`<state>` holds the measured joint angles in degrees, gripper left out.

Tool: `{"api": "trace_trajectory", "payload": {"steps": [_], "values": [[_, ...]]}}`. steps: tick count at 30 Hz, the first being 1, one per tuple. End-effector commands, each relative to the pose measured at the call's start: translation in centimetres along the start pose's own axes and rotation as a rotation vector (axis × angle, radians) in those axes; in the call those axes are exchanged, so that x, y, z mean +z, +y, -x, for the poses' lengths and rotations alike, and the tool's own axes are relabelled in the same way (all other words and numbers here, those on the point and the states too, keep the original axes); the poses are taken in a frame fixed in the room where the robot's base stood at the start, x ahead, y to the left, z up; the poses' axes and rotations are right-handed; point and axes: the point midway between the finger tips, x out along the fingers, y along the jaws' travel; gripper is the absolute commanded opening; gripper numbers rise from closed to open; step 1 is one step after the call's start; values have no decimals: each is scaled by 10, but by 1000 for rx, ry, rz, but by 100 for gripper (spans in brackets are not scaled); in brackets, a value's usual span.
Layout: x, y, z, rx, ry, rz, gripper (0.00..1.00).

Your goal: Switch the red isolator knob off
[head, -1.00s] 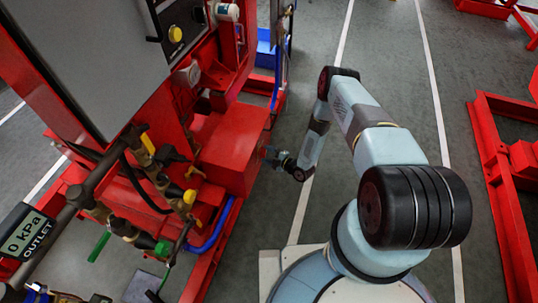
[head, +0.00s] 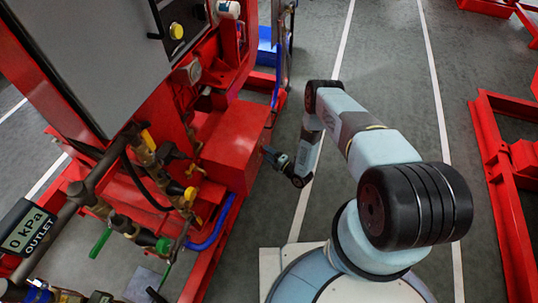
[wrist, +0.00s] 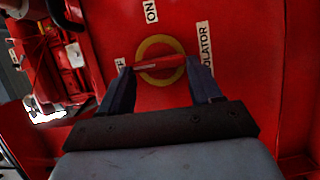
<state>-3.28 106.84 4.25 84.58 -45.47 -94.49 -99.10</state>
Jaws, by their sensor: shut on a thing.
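The red isolator knob (wrist: 160,63) is a bar handle across a yellow ring (wrist: 153,45) on a red panel, seen in the wrist view. The bar lies nearly level in the picture, its pale-marked left end toward a mostly hidden label ending in F (wrist: 120,64). The ON label (wrist: 151,11) is above the ring. My gripper (wrist: 158,66) is shut on the knob, one finger at each end of the bar. In the head view my gripper (head: 269,153) is at the right side of the red box (head: 236,145); the knob is hidden there.
The red pumpset with pipes and valves fills the left, including a green-handled valve (head: 100,243) and a gauge (head: 28,231) reading 0 kPa. A red frame (head: 500,175) stands at the right. Grey floor between them is clear around my arm.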

Motion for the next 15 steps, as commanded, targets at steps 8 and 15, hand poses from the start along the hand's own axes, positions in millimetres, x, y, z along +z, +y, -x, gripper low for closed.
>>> {"api": "trace_trajectory", "payload": {"steps": [8, 15], "values": [[-5, -5, 4, -12, 5, -4, 33], [-3, -4, 3, -10, 3, -3, 78]]}}
